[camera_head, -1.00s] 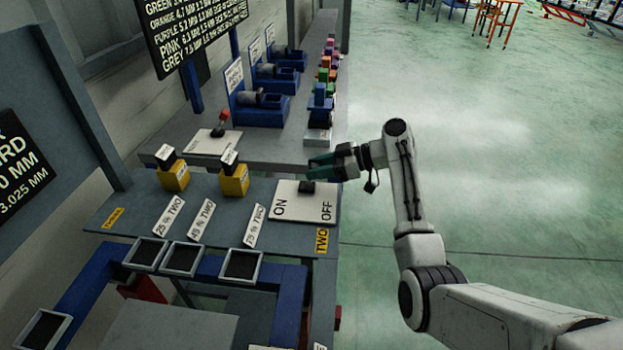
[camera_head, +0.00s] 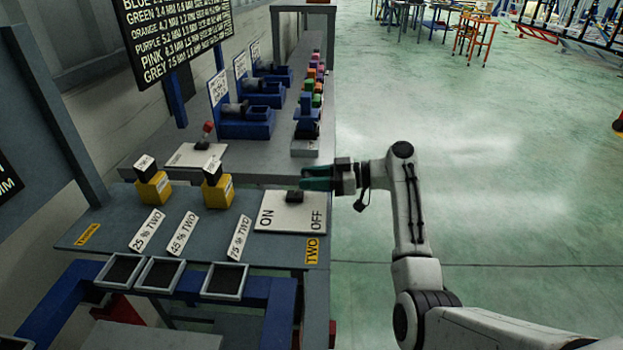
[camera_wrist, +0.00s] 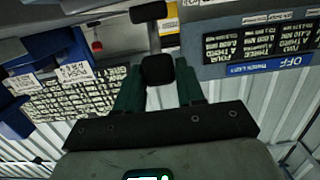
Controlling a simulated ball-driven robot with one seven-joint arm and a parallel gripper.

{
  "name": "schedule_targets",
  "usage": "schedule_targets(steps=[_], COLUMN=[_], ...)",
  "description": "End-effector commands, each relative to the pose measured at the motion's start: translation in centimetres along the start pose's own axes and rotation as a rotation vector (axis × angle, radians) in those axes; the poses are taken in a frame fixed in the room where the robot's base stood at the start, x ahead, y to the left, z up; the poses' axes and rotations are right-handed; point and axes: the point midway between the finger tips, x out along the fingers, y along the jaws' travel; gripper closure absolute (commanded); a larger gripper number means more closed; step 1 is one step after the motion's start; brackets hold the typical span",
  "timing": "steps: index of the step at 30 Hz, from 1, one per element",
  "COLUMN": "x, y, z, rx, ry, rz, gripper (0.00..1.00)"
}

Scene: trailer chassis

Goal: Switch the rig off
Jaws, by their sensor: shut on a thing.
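The rig's switch (camera_head: 294,197) has a black base on a white plate (camera_head: 275,222) marked ON at the left and OFF at the right. The plate lies at the right end of the grey bench. My gripper (camera_head: 304,182) has green fingers and is just above and behind the switch, reaching in from the right. In the wrist view my gripper (camera_wrist: 158,85) is shut on a black knob (camera_wrist: 158,69), which looks like the switch's handle. The fingers hide the handle in the head view, so I cannot tell its tilt.
Two yellow blocks (camera_head: 218,192) with labelled tops stand left of the plate. Dark square trays (camera_head: 225,280) line the front. Behind, a red-knobbed lever (camera_head: 206,133), blue fixtures (camera_head: 250,122) and coloured blocks (camera_head: 316,82) occupy the far bench. Green floor at the right is open.

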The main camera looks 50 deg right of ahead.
Motion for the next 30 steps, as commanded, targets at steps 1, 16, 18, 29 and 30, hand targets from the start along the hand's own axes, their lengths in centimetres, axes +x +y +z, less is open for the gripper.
schedule_targets(steps=[1,16,18,29,30], x=[-0.1,-0.2,-0.8,-7.2,-7.9], y=[0.0,0.0,0.1,0.1,0.1], z=[0.1,0.1,0.1,0.2,0.2], rx=[0.002,0.001,0.001,0.0,0.0], ry=[0.001,0.0,0.0,0.0,-0.001], rz=[0.002,0.001,0.003,0.005,0.004], gripper=[0.61,0.4,0.4,0.4,0.4])
